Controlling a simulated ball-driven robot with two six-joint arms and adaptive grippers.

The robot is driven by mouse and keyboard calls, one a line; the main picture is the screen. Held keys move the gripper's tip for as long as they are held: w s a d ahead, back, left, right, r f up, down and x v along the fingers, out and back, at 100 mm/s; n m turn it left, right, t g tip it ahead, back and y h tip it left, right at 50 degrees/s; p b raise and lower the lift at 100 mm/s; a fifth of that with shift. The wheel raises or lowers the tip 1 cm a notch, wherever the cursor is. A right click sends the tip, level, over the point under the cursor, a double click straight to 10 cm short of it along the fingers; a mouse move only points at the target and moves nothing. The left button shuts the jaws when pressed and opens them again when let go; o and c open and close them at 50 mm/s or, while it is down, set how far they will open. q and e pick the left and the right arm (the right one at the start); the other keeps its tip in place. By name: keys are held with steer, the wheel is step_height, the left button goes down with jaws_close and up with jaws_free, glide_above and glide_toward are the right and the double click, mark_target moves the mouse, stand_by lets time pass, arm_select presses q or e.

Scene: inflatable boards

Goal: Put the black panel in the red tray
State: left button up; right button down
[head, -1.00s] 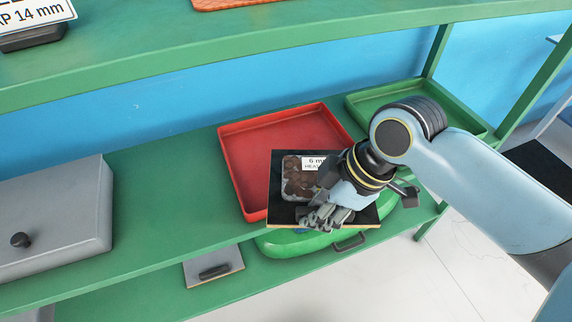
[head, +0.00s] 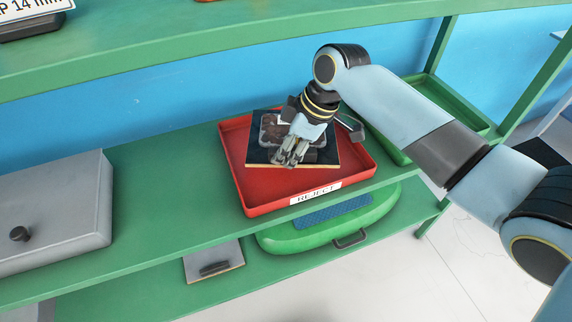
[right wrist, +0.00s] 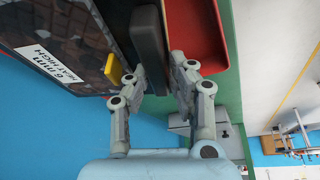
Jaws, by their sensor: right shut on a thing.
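The black panel (head: 258,155) has a pale edge, a brown mottled picture and a dark raised handle. In the head view it lies within the outline of the red tray (head: 245,195), whose front label reads REJECT. I cannot tell whether it touches the tray floor. My right gripper (head: 288,162) is shut on the panel's handle, which shows between its fingers in the right wrist view (right wrist: 149,40). There the panel (right wrist: 30,28) bears a "6 mm" label, and the red tray (right wrist: 200,40) is beside the handle. My left gripper is not in view.
A green tray (head: 455,107) stands to the right of the red one. A grey box (head: 60,215) with a black knob sits at the left of the green shelf (head: 165,180). A green rounded board (head: 300,240) and a grey panel (head: 205,262) lie below. An upper shelf edge (head: 200,65) runs overhead.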

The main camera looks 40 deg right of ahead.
step_height(320, 180, down, 5)
steer(key=shift+r+b, duration=0.2)
steer(key=shift+b, duration=0.2)
steer(key=shift+w+f, duration=0.2)
steer(key=shift+w, duration=0.05)
steer(key=c, duration=1.2)
jaws_free()
steer(key=shift+o, duration=0.2)
steer(key=shift+s, duration=0.1)
steer(key=p+v, duration=0.1)
steer(key=v, duration=0.5)
steer(key=shift+d+r, duration=0.1)
steer(key=shift+r, duration=0.1)
steer(key=shift+s+d+r, duration=0.15)
steer(key=shift+s+r, duration=0.05)
steer(key=shift+r, duration=0.35)
